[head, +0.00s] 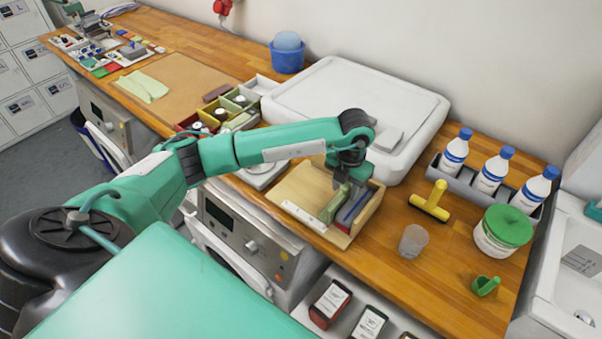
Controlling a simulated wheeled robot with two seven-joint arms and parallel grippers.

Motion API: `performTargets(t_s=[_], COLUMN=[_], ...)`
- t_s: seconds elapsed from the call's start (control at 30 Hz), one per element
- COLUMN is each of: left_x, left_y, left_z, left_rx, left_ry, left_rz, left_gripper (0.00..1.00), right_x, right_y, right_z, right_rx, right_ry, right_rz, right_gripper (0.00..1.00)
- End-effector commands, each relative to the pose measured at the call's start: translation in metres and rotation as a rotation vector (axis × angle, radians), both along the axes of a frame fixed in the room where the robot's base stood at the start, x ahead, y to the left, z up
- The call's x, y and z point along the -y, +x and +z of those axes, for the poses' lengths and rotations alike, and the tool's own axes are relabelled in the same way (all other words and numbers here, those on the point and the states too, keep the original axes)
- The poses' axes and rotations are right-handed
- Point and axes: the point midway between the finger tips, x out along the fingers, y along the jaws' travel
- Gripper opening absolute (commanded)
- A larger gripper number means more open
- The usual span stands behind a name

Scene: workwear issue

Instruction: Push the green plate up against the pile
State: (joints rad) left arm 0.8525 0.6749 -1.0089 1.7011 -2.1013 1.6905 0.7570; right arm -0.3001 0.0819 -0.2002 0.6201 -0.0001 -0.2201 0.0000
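A light wooden tray (296,187) sits near the counter's front edge, below the middle of the picture. Inside it a green plate (331,208) stands on edge toward the right. To its right is the pile, with a blue plate (353,212) and a thin reddish edge showing. A narrow gap seems to lie between green and blue. My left gripper (346,186) points down into the tray right at the plates, its fingers at the far part of the green plate. Whether it touches is unclear, and the finger opening is hidden. My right gripper is out of view.
A large white lidded box (330,92) stands behind the tray. To the right are a clear cup (413,241), a yellow tool (431,202), a green-lidded tub (502,232) and white bottles (492,172). Small coloured bins (240,98) stand left of the white box.

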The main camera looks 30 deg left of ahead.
Motion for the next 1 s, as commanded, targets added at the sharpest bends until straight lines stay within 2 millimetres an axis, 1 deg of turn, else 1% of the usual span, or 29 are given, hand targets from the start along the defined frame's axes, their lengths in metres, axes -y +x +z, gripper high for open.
performTargets(t_s=[0.13,0.23,0.9,1.0], left_x=[0.0,0.0,-0.001,-0.001], left_y=[0.0,0.0,0.0,0.0], left_z=[0.002,0.008,0.075,0.08], left_rx=[0.0,0.001,0.0,0.001], left_ry=[0.0,0.0,0.001,0.001], left_rz=[0.0,0.0,0.0,0.0], left_gripper=[0.4,0.4,0.4,0.4], right_x=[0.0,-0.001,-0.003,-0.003], right_y=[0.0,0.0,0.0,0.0], right_z=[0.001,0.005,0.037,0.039], right_rx=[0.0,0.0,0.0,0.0], right_ry=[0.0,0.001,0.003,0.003], right_rz=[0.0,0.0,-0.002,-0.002], right_gripper=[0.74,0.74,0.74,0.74])
